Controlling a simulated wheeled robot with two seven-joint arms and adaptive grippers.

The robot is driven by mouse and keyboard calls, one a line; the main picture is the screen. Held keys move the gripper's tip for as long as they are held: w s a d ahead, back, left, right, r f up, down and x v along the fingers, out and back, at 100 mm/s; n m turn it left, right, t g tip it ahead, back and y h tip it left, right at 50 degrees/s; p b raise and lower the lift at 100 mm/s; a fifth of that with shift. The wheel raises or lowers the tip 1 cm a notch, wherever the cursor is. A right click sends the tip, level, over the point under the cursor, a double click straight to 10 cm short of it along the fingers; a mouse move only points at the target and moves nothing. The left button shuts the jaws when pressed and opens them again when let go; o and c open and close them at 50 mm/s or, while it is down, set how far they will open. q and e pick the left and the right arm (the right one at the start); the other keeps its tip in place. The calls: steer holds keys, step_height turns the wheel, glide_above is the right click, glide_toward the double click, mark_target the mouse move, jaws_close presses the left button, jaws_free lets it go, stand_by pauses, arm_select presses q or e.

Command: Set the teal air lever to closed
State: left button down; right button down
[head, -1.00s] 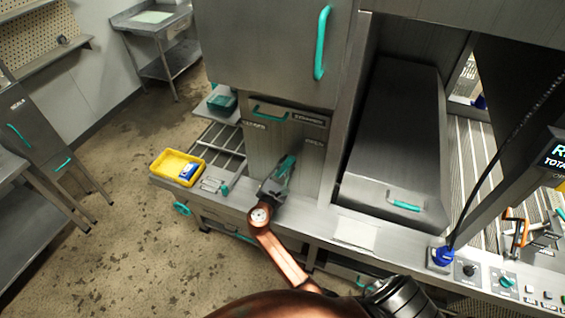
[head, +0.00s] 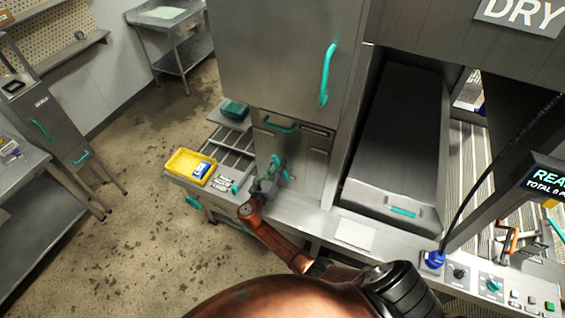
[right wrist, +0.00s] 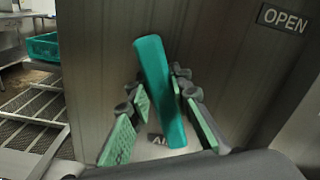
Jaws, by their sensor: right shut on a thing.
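The teal air lever (right wrist: 158,85) stands on the grey metal panel in the right wrist view, its upper end leaning to the left, away from the OPEN label (right wrist: 284,18). It shows small in the head view (head: 276,161). My right gripper (right wrist: 168,112) has its finger pads on both sides of the lever and is shut on it. In the head view my right gripper (head: 268,180) is at the panel below the tall cabinet. A label partly hidden behind the lever starts with "AI". My left gripper is not in view.
A yellow tray (head: 176,160) with a blue and white item stands left of the panel, by a rack. A teal bin (head: 234,108) sits behind it. A grey hatch with a teal handle (head: 403,212) and a control panel with knobs (head: 492,284) are to the right.

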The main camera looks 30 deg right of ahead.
steer(key=shift+w+a+f+n+p, duration=0.35)
steer(key=shift+w+n+p, duration=0.1)
steer(key=shift+n, duration=0.45)
steer(key=shift+f, duration=0.1)
steer(key=c, duration=1.7)
jaws_free()
steer(key=shift+a, duration=0.1)
steer(key=v, duration=1.2)
